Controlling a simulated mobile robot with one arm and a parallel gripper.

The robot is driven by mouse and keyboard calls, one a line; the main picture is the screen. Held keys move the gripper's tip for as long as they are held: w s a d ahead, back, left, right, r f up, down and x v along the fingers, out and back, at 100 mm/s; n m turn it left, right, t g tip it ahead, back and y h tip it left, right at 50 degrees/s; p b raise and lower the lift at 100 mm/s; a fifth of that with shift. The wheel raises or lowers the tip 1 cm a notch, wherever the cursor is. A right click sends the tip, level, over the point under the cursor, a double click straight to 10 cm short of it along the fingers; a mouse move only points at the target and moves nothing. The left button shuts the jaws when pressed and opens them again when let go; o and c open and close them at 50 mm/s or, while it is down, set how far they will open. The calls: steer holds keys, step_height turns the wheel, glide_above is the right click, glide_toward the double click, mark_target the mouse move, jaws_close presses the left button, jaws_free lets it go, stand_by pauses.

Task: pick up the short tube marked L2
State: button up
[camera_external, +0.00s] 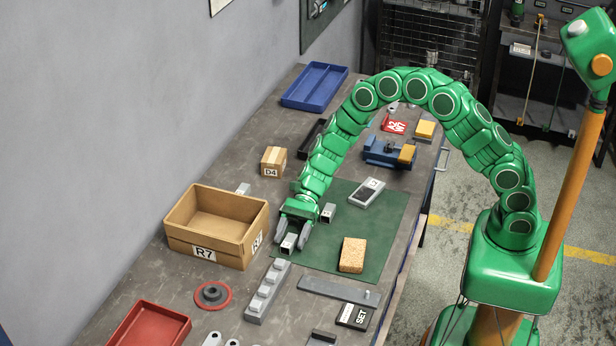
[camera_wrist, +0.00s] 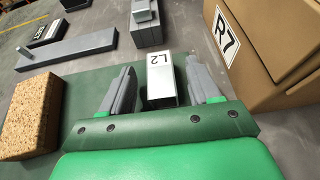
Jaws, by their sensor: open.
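The short tube marked L2 (camera_wrist: 160,80) is a small grey square metal tube with a white label on top. In the wrist view it lies between the two grey fingers of my gripper (camera_wrist: 161,68), which is open, with a gap showing on each side of it. Its near end is close to the gripper's green palm. In the external view my gripper (camera_external: 292,239) is low over the left edge of the green mat, and the tube (camera_external: 289,243) shows between its fingertips.
A cardboard box marked R7 (camera_external: 187,242) stands close to the left of my gripper. A similar short tube (camera_external: 328,212) is to its right. A cork block (camera_external: 352,255), a grey stepped bar (camera_external: 267,291) and a flat grey bar (camera_external: 338,291) lie nearby. The middle of the mat is clear.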

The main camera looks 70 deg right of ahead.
steer(key=shift+x, duration=0.9)
steer(key=c, duration=1.1)
steer(key=shift+r, duration=0.45)
step_height(320, 180, up, 2)
steer(key=shift+r, duration=0.1)
steer(key=s+d+r, duration=0.1)
steer(key=s+r, duration=0.2)
steer(key=s, duration=0.1)
steer(key=s+d+r, duration=0.2)
steer(key=s+r, duration=0.1)
steer(key=s, duration=0.1)
steer(key=s+d+r, duration=0.2)
steer(key=s+r, duration=0.2)
steer(key=s, duration=0.1)
steer(key=shift+d, duration=0.1)
